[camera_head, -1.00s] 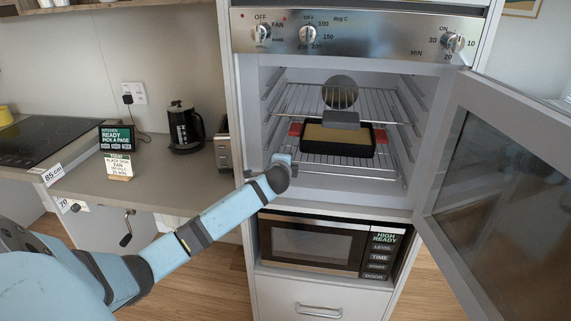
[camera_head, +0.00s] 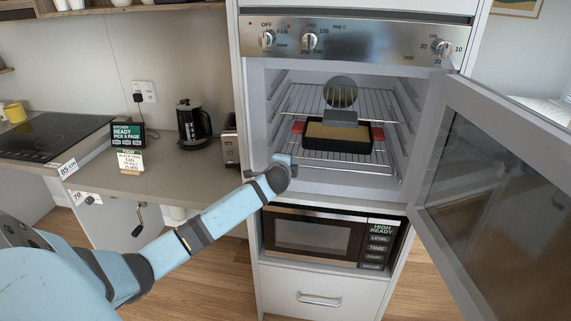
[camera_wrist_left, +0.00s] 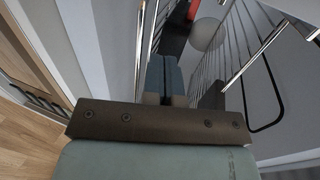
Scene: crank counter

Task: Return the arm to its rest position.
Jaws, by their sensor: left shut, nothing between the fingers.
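My left arm (camera_head: 215,213) reaches from the lower left to the left front edge of the open oven (camera_head: 258,120). My left gripper (camera_head: 283,160) is at the oven mouth, left of and below the dark baking tin (camera_head: 368,139). In the left wrist view, the gripper fingers (camera_wrist_left: 165,76) are shut together with nothing between them. Rack wires (camera_wrist_left: 232,42) show close by there, along with a red grip (camera_wrist_left: 178,18). My right gripper is not in view.
The oven door (camera_head: 490,190) stands open at the right. A wire rack (camera_head: 320,158) bears the tin. A microwave (camera_head: 312,236) sits below the oven. The counter (camera_head: 185,172) at left holds a kettle (camera_head: 193,122) and a screen (camera_head: 127,134).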

